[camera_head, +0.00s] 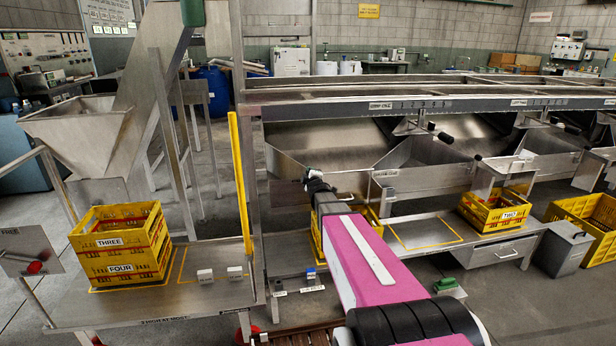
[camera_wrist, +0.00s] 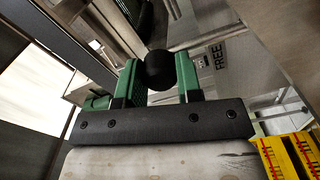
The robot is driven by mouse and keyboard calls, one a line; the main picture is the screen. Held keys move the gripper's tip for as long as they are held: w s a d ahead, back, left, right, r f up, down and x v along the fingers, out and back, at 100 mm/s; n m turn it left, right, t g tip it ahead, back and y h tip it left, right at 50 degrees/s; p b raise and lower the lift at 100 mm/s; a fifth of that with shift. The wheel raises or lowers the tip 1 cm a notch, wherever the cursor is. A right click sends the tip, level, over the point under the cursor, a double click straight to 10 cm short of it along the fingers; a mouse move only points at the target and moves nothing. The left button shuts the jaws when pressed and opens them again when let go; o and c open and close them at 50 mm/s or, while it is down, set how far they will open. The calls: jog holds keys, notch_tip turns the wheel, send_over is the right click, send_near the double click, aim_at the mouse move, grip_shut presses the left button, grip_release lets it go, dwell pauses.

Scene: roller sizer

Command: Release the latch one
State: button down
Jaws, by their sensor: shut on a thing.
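The latch's black ball knob (camera_wrist: 160,72) shows in the wrist view between the two green fingers of my gripper (camera_wrist: 157,62). The fingers are shut on the knob, one on each side. A panel marked FREE (camera_wrist: 218,57) is just right of the knob. In the head view my gripper (camera_head: 316,184) is at the far end of my pink arm, in front of the leftmost steel chute (camera_head: 325,150). The knob is hard to tell from the dark gripper there, and the latch's plate is mostly hidden.
Yellow crates THREE and FOUR (camera_head: 122,240) stand stacked on the left bench. A yellow crate behind my arm (camera_head: 318,236) is partly hidden. Crate TWIST (camera_head: 497,209) is on the right shelf. Other black-knobbed handles (camera_head: 440,134) are further right. A yellow post (camera_head: 239,180) stands left of my gripper.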

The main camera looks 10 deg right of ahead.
jog(key=shift+a+n, duration=0.25)
jog(key=shift+n, duration=0.05)
jog(key=c, duration=0.8)
grip_release()
jog(key=shift+s, duration=0.15)
jog(key=s, duration=1)
jog(key=shift+s, duration=0.3)
